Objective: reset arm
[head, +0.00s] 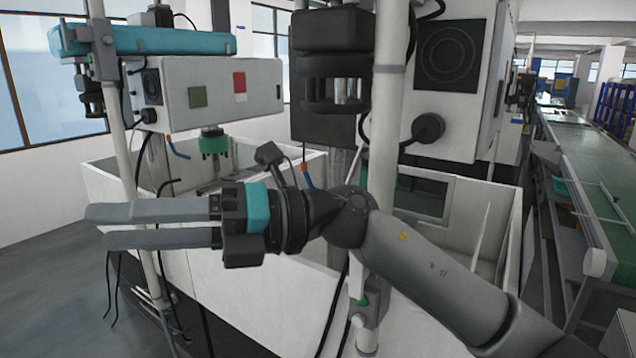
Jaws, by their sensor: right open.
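My right gripper (96,227) is stretched across the middle of the head view, its arm coming in from the lower right. Its two long grey fingers point left and stand apart with a narrow gap between them. Nothing shows between the fingers. The gripper is in front of the white tank (240,285) and hides part of its front wall and rim. My left gripper is not in the head view.
White poles (384,110) stand close to my right arm. A white control box (205,92) and a dark machine unit (333,75) are above the tank. A green conveyor (590,165) runs along the right. Open floor (45,285) lies at left.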

